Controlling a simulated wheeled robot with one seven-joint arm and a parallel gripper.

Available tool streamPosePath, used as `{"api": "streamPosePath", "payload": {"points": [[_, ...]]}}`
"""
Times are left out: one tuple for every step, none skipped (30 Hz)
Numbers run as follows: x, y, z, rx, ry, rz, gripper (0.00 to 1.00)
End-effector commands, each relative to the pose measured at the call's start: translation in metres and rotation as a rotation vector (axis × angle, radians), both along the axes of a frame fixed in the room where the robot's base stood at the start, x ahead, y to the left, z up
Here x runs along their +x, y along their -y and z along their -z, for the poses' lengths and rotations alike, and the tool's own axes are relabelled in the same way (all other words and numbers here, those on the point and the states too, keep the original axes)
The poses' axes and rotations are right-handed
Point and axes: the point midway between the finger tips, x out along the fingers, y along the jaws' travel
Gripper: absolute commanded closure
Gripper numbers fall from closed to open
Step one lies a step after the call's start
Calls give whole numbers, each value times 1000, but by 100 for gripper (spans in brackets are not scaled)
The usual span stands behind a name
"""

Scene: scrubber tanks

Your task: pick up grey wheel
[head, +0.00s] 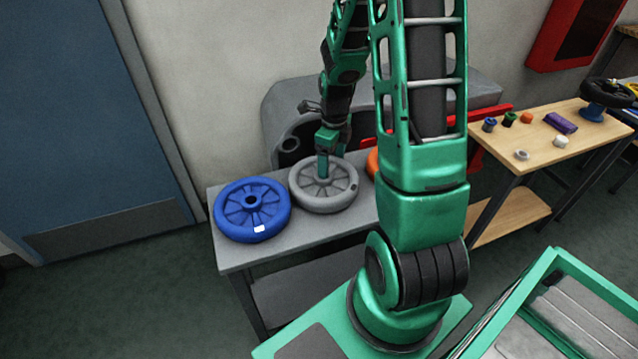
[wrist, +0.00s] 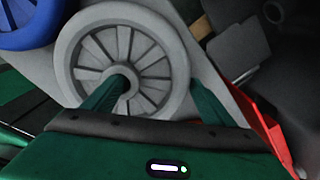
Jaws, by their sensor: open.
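The grey wheel (head: 338,196) lies flat on a grey table, with spokes and a central hub. It also fills the upper middle of the wrist view (wrist: 68,58). My gripper (head: 323,170) is over the wheel from above, its fingers pointing down. In the wrist view my gripper (wrist: 162,82) is open, with one finger over the hub area and the other at the right outer edge of the rim. Nothing is held. I cannot tell whether the fingers touch the wheel. My arm hides part of the table's right side.
A blue wheel (head: 229,221) lies close left of the grey wheel on the grey table (head: 232,258). An orange object (head: 372,163) shows partly behind my arm. A large grey machine (head: 283,110) stands behind. A wooden table (head: 550,148) with small parts is at right.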

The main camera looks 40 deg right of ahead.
Motion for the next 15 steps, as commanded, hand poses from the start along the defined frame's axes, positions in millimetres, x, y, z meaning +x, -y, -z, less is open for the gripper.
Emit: {"api": "streamPosePath", "payload": {"points": [[0, 0, 2, 0, 0, 0, 22], [0, 0, 2, 0, 0, 0, 22], [0, 0, 2, 0, 0, 0, 22], [0, 0, 2, -1, 0, 0, 22], [0, 0, 2, -1, 0, 0, 22], [0, 0, 2, -1, 0, 0, 22], [0, 0, 2, -1, 0, 0, 22], [0, 0, 2, -1, 0, 0, 22], [0, 0, 2, -1, 0, 0, 32], [0, 0, 2, -1, 0, 0, 39], [0, 0, 2, -1, 0, 0, 46], [0, 0, 2, -1, 0, 0, 55], [0, 0, 2, -1, 0, 0, 63], [0, 0, 2, -1, 0, 0, 70], [1, 1, 2, -1, 2, 0, 77]]}}
